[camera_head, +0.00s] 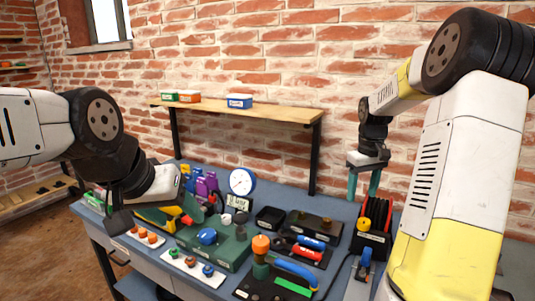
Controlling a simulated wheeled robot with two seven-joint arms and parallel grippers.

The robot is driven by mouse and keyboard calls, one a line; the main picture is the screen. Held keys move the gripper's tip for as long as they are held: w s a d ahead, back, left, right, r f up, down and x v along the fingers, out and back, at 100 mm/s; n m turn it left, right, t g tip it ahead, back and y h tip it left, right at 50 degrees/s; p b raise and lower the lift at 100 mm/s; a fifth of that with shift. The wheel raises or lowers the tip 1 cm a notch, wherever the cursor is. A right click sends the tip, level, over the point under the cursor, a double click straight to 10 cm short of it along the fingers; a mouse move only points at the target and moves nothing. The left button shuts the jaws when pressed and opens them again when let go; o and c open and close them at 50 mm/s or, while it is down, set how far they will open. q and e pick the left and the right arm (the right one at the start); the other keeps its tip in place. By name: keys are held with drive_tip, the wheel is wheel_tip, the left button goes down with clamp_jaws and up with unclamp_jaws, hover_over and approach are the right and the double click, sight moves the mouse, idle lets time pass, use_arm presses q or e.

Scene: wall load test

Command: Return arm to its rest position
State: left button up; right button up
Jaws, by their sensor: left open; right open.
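My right arm comes in from the right, raised high. Its gripper (364,184) points down in front of the brick wall, above the back of the workbench. Its two teal fingers stand apart with nothing between them. My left arm comes in from the left and bends down over the left end of the bench. Its gripper (119,221) is dark, near the bench's front left edge, seen edge-on, and its fingers are hard to make out. No held object shows there.
The blue workbench (262,199) is crowded with a green block (225,250), a dial gauge (242,181), a cable reel (375,222), screwdrivers and small trays. A wooden shelf (285,113) above carries small boxes, including a blue one (239,101). Open floor lies at left.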

drive_tip(key=s+a+r+m+t+y, duration=0.1)
drive_tip(key=s+a+r+t, duration=0.1)
drive_tip(key=s+a+r, duration=0.3)
drive_tip(key=s+a+r+m+t+y, duration=0.1)
drive_tip(key=s+a+r+t, duration=0.2)
drive_tip(key=s+a, duration=1)
drive_tip(key=s+r, duration=0.2)
drive_tip(key=s, duration=0.3)
drive_tip(key=shift+s+t, duration=0.15)
drive_tip(key=shift+t, duration=0.15)
drive_tip(key=shift+r, duration=0.1)
